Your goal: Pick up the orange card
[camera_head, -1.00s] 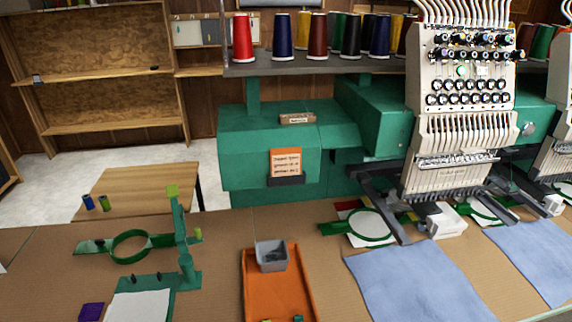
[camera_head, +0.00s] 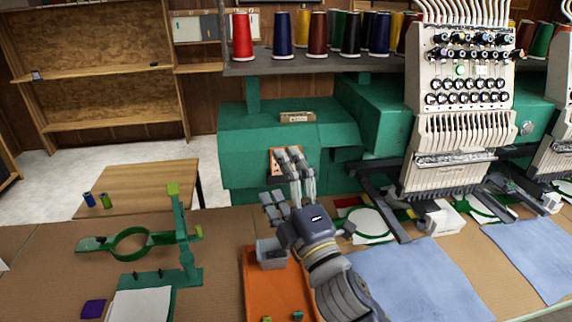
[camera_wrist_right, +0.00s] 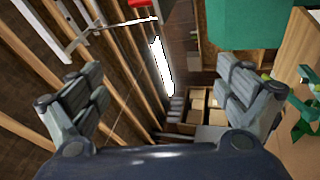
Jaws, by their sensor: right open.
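The orange card (camera_head: 274,162) stands upright at the front of the green machine housing, in the head view. My right gripper's fingers cover much of it there. My right gripper (camera_head: 279,176) is open, its fingers spread over and just below the card in the picture. I cannot tell how far it is from the card in depth. In the right wrist view the two fingers of the gripper (camera_wrist_right: 160,73) are wide apart with nothing between them, and I cannot make out the card. My left gripper is not in view.
The green machine housing (camera_head: 240,145) is behind the card, with a small brown box (camera_head: 298,117) on top. A green hoop stand (camera_head: 185,240) is at left. The embroidery machine (camera_head: 455,160) is at right.

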